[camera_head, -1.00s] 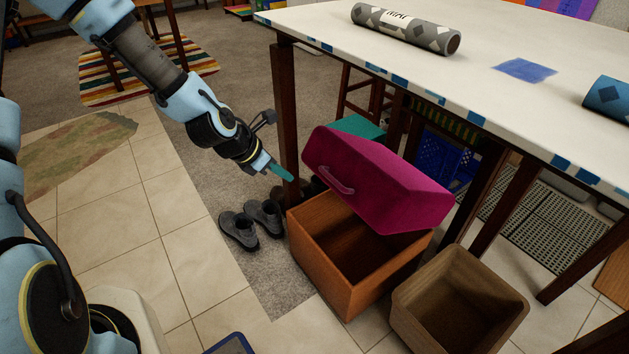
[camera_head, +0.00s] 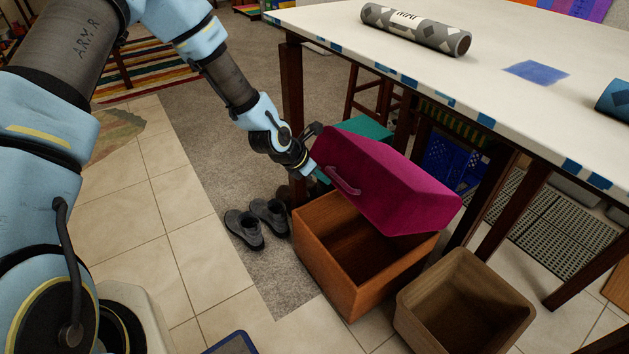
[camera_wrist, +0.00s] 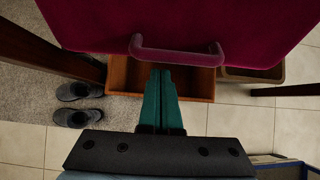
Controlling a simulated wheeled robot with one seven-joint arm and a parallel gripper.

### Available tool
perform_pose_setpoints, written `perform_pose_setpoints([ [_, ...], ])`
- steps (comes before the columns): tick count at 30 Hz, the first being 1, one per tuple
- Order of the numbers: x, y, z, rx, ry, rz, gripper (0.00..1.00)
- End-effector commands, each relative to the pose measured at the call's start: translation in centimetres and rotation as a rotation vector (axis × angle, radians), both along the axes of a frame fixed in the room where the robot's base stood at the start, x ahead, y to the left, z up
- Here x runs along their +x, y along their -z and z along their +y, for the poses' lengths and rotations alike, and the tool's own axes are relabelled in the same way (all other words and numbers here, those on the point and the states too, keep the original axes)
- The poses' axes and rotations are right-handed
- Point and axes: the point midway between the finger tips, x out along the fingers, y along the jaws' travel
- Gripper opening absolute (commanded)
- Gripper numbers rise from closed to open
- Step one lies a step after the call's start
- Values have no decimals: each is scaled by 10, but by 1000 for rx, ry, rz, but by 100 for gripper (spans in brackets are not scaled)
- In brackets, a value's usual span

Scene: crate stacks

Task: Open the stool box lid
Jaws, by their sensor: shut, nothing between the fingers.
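The stool box is an orange-brown wooden box (camera_head: 325,268) on the floor; its front wall also shows in the wrist view (camera_wrist: 195,88). Its magenta lid (camera_head: 395,185) is raised and tilted above it, so the dark inside shows. The pink handle (camera_head: 343,181) is on the lid's left face and appears large in the wrist view (camera_wrist: 178,52). My gripper (camera_head: 318,174) is at the lid's left edge, close to the handle. Its teal fingers (camera_wrist: 161,72) are together, with nothing between them. The tips overlap the handle in the wrist view; contact is unclear.
A white table (camera_head: 480,75) stands behind and right of the box, with a dark leg (camera_head: 292,95) near my wrist. A brown open bin (camera_head: 410,322) stands right of the box. Grey shoes (camera_head: 243,228) lie left of it.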

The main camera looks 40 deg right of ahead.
Motion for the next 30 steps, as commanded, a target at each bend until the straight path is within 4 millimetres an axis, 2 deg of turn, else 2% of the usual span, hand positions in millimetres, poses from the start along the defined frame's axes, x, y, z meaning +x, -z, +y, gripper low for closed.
perform_pose_setpoints([
  [10,0,-1,-2,0,-1,1,0],
  [13,0,-8,-6,0,0,-2,0],
  [17,-1,-33,-26,-2,-2,-4,0],
  [22,-3,-67,-61,-2,0,-5,0],
  [27,-5,-86,-85,-3,0,-3,0],
  [30,-6,-89,-90,-2,-1,-1,0],
])
